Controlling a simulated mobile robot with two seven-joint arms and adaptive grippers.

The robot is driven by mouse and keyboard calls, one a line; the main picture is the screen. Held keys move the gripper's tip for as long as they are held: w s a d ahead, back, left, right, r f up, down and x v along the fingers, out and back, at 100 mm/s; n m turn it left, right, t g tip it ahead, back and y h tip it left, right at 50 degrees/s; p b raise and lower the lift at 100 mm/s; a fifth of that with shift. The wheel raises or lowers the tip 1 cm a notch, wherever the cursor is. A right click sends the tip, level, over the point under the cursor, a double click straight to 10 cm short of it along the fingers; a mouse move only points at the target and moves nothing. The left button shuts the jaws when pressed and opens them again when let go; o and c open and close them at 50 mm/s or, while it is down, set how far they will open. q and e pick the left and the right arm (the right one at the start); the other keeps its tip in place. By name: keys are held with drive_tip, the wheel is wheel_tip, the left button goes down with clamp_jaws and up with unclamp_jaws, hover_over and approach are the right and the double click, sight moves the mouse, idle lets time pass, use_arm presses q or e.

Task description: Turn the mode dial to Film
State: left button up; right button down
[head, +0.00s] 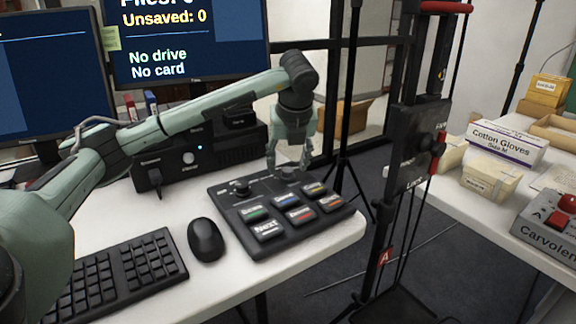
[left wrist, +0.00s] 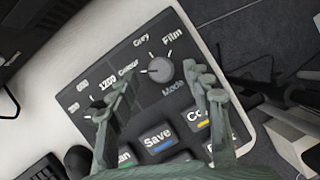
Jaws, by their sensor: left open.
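The mode dial (left wrist: 160,70) is a round grey knob on a dark control panel (left wrist: 190,45), with the labels Colour, Grey and Film around it and Mode below. Its light pointer mark seems to face left, towards Colour. Film is printed at the dial's upper right. My left gripper (left wrist: 163,78) is open, with one finger on each side of the dial and a visible gap to each. In the head view my left gripper (head: 290,167) hangs fingers down over the panel's back right part and partly hides the dial. My right gripper is not in view.
Several labelled buttons (head: 268,229) sit at the panel's front. Another dial (head: 240,188) is at its back left. A mouse (head: 206,240) and keyboard (head: 125,275) lie to the left. A dark stand (head: 410,150) rises beyond the desk's right edge.

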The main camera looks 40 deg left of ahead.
use_arm(q)
drive_tip(key=shift+x, duration=1)
drive_tip(key=shift+c, duration=0.6)
drive_tip(key=c, duration=0.9)
clamp_jaws()
